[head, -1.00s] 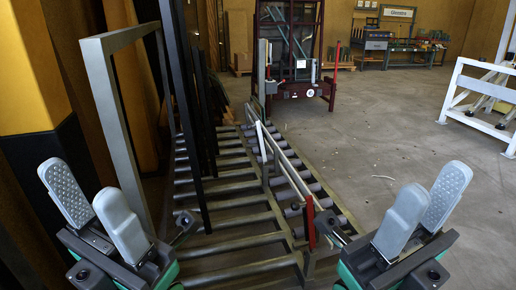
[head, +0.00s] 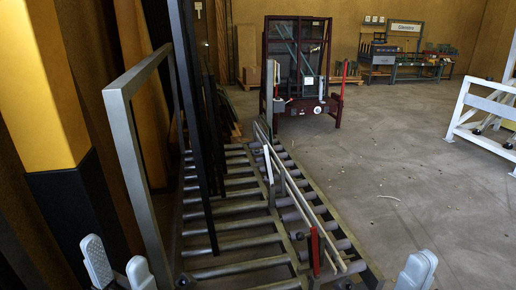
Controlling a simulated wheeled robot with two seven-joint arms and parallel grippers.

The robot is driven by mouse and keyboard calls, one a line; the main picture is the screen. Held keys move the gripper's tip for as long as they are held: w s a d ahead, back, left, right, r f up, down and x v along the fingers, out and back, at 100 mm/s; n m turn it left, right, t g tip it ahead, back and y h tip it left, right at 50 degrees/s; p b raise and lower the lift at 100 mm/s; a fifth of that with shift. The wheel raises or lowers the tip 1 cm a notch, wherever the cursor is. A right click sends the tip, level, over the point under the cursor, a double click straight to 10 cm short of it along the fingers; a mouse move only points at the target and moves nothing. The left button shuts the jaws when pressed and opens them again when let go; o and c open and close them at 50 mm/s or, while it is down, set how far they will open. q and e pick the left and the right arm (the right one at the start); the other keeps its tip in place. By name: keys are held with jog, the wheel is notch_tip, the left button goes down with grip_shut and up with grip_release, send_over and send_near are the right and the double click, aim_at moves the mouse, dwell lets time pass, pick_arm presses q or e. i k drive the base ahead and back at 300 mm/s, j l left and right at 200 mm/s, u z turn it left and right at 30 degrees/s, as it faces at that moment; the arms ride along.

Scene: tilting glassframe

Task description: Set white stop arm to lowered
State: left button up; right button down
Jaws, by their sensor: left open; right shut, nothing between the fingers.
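A thin white bar (head: 268,160), which looks like the white stop arm, stands nearly upright, slightly tilted, beside the long rail of the roller conveyor (head: 235,243). I cannot tell which of its ends is the pivot. A red upright piece (head: 315,252) is at the near end of the same rail. My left gripper (head: 118,268) is open and empty at the bottom left, well short of the bar. My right gripper (head: 417,272) is shut and empty at the bottom right; only its finger tops show. Neither gripper touches the bar.
A grey frame (head: 133,150) and dark uprights stand along the conveyor's left side. A yellow and black column (head: 50,90) is at far left. A dark red rack (head: 296,65) stands beyond the conveyor. A white rack (head: 485,105) is at right. The floor between is clear.

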aim_at(267, 156)
jog(key=i+l, duration=0.35)
jog(key=l, duration=0.15)
jog(key=i+l, duration=0.3)
jog(key=l, duration=0.2)
jog(key=i+l, duration=0.35)
jog(key=l, duration=0.15)
jog(key=u, duration=1.55)
jog(key=i+j, duration=0.15)
jog(key=i, duration=0.35)
